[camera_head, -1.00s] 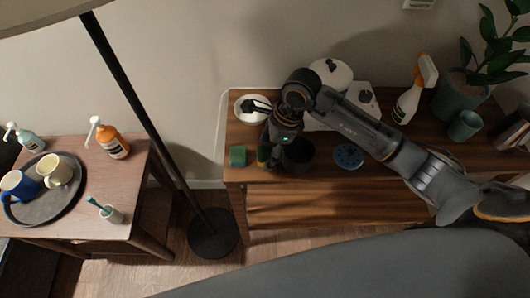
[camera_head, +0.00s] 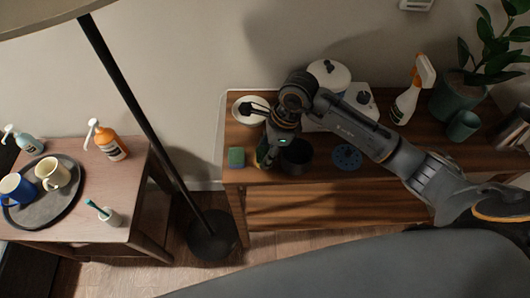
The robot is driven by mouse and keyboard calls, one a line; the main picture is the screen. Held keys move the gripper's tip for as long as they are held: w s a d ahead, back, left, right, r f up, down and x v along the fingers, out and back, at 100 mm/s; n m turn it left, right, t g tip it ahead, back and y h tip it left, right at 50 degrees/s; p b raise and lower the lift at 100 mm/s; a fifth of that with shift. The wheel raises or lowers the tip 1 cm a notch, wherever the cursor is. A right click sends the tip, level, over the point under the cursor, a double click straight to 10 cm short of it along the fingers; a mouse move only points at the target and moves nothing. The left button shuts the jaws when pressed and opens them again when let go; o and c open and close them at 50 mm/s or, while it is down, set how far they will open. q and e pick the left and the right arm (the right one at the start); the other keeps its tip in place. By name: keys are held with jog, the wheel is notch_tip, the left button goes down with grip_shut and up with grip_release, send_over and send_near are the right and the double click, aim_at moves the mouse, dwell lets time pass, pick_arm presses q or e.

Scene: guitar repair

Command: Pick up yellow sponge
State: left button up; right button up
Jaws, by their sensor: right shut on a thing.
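My right gripper (camera_head: 267,158) hangs fingers-down over the left part of the wooden cabinet top. It is shut on the yellow sponge (camera_head: 261,158). Only a narrow yellowish strip of the sponge shows between the dark fingers; the rest is hidden. I cannot tell whether the sponge still touches the cabinet top. A green sponge (camera_head: 236,157) lies just left of the gripper, apart from it. My left gripper is not in view.
A dark round pot (camera_head: 297,157) stands close right of the gripper, and a blue disc (camera_head: 347,158) lies beyond it. A white bowl (camera_head: 249,109) and a white lidded pot (camera_head: 329,74) are behind. A lamp pole (camera_head: 140,120) rises left of the cabinet (camera_head: 300,186).

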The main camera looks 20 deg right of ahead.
aim_at(262, 155)
jog(key=shift+r, duration=0.3)
jog(key=r+b, duration=0.1)
jog(key=r, duration=0.2)
jog(key=shift+s, duration=0.2)
jog(key=s+d+r, duration=0.1)
jog(key=s+r, duration=0.8)
jog(key=s, duration=0.4)
jog(key=shift+s, duration=0.3)
jog(key=shift+r, duration=0.1)
jog(key=c, duration=0.4)
